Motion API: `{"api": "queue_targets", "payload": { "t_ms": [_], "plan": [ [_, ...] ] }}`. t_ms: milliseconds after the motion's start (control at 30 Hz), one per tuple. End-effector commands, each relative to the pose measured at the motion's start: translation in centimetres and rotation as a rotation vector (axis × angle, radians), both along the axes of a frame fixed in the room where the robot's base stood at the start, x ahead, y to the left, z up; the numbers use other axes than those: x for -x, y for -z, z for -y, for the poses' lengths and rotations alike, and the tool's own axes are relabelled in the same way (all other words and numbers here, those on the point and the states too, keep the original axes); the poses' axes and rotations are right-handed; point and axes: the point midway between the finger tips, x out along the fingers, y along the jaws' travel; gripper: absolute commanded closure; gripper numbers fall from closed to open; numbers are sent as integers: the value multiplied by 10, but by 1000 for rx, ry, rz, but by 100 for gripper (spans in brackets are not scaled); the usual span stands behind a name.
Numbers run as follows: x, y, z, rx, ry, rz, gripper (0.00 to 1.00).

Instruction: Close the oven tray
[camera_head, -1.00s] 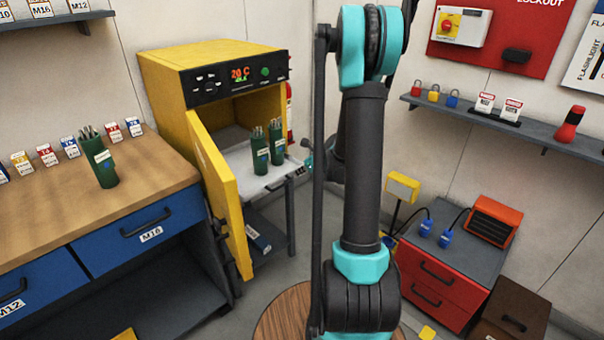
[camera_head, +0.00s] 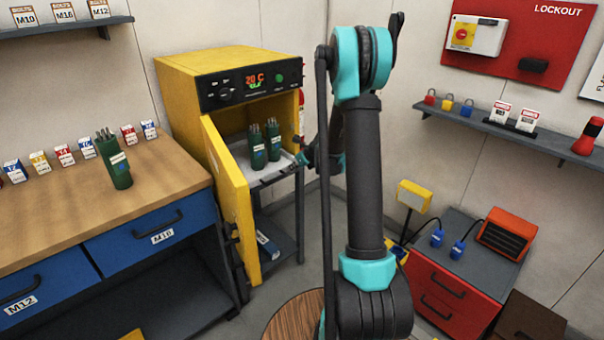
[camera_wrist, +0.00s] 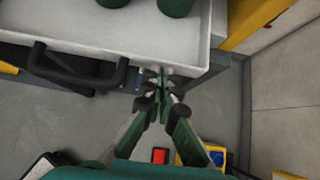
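The yellow oven (camera_head: 232,62) has its door (camera_head: 228,190) swung open. Its white tray (camera_head: 283,168) sticks part way out of the opening and carries two green canisters (camera_head: 258,152). In the wrist view, the tray's front edge (camera_wrist: 185,62) spans the top, with a black handle (camera_wrist: 75,78) at its left. My gripper (camera_wrist: 157,78) has its fingertips together at the tray's front edge, right of the handle, and seems to touch it. No object shows between the fingers. In the head view the gripper (camera_head: 303,157) is small beside the tray.
The open door stands left of the tray. A workbench (camera_head: 95,190) with a green canister and several labelled boxes is at the left. A red drawer cabinet (camera_head: 450,290) stands at the right.

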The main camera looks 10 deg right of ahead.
Motion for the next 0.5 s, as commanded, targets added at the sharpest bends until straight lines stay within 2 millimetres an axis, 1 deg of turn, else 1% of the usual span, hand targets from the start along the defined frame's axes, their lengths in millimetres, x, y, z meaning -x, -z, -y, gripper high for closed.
{"api": "queue_targets", "payload": {
  "t_ms": [33,500],
  "plan": [
    [-10,0,-6,1,-2,0,100],
    [-85,0,-49,1,-2,0,100]
  ]
}}
